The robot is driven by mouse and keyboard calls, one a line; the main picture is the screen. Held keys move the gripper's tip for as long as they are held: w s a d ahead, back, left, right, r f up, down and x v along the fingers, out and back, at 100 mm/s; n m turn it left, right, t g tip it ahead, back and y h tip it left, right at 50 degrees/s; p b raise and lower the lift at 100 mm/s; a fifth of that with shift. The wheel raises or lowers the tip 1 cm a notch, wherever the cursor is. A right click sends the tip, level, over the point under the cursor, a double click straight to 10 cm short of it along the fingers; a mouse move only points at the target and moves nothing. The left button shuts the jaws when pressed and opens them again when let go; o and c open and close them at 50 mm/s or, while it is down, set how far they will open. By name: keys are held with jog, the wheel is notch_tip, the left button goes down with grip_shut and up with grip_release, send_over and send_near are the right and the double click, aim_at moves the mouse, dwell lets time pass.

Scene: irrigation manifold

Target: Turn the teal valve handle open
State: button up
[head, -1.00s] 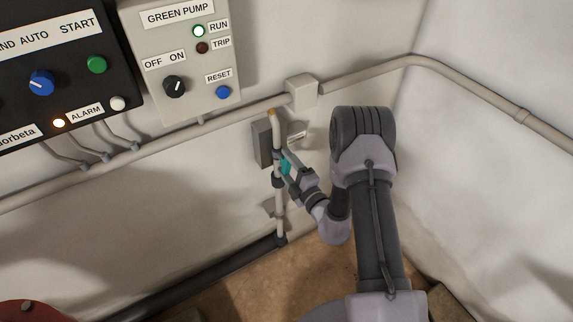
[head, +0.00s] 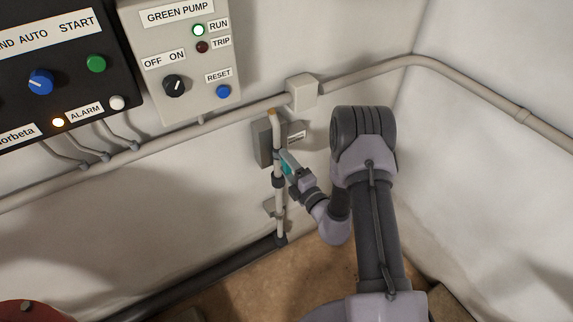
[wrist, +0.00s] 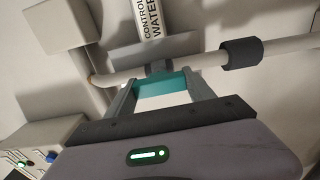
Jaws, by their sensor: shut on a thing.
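The teal valve handle (head: 286,169) shows at the vertical pipe on the wall, small and partly hidden by my gripper. In the wrist view the teal handle (wrist: 162,86) lies between the two fingers, in front of the pipe and its dark grey valve body (wrist: 159,68). My gripper (head: 288,165) is at the handle, and in the wrist view my gripper (wrist: 160,90) has a finger on each side of it, shut on it. The exact contact at the fingertips is hard to make out.
The vertical pipe (head: 281,215) stands before a grey box (head: 262,145) with a label. A horizontal conduit (head: 170,141) and a junction box (head: 302,91) are above. The green pump panel (head: 150,42) is at upper left. A dark pipe (head: 215,276) runs along the floor.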

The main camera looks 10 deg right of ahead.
jog(key=o, duration=1.4)
jog(key=p+v, duration=0.1)
jog(key=v, duration=1.6)
jog(key=shift+s, duration=0.2)
